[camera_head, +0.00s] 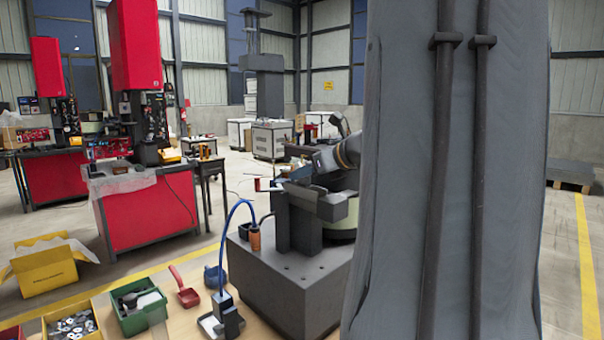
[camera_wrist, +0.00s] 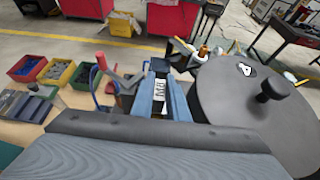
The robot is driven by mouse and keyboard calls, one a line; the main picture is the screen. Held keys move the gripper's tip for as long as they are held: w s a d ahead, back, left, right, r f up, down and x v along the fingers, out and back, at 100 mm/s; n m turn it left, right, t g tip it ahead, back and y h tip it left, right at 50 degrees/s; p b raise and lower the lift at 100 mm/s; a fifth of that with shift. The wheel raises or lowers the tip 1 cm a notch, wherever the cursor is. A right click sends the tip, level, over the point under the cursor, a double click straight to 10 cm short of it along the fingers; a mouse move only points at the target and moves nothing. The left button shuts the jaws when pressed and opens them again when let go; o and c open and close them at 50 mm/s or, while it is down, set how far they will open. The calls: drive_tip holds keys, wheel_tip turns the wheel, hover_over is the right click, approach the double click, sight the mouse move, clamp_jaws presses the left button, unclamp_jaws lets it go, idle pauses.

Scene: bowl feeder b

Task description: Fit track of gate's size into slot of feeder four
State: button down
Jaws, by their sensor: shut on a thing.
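Feeder four's round grey lid (camera_wrist: 262,105), marked 4 and with a dark knob, fills the right of the wrist view. In the head view the feeder is a dark grey block (camera_head: 285,285) with a pale bowl (camera_head: 343,228) partly hidden behind my arm. My gripper (camera_wrist: 162,85), with blue-grey fingers, points at the feeder's outlet side, left of the lid. It is shut on a narrow track (camera_wrist: 160,98) with light and dark markings between the fingers. In the head view my gripper (camera_head: 318,166) is above the feeder's upright mount (camera_head: 300,222). The slot and the track's seating cannot be made out.
Red machines (camera_head: 140,50) stand behind. My arm hides much of the right.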

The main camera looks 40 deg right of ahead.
sight(322, 191)
drive_tip(key=shift+f+b, duration=0.35)
drive_tip(key=shift+f, duration=0.15)
drive_tip(key=c, duration=1.6)
unclamp_jaws()
drive_tip(key=shift+c, duration=0.2)
drive_tip(key=shift+s, duration=0.1)
drive_tip(key=b+v, duration=0.1)
drive_tip(key=v, duration=0.6)
drive_tip(key=shift+s+r, duration=0.15)
drive_tip(key=shift+s, duration=0.1)
drive_tip(key=shift+s, duration=0.1)
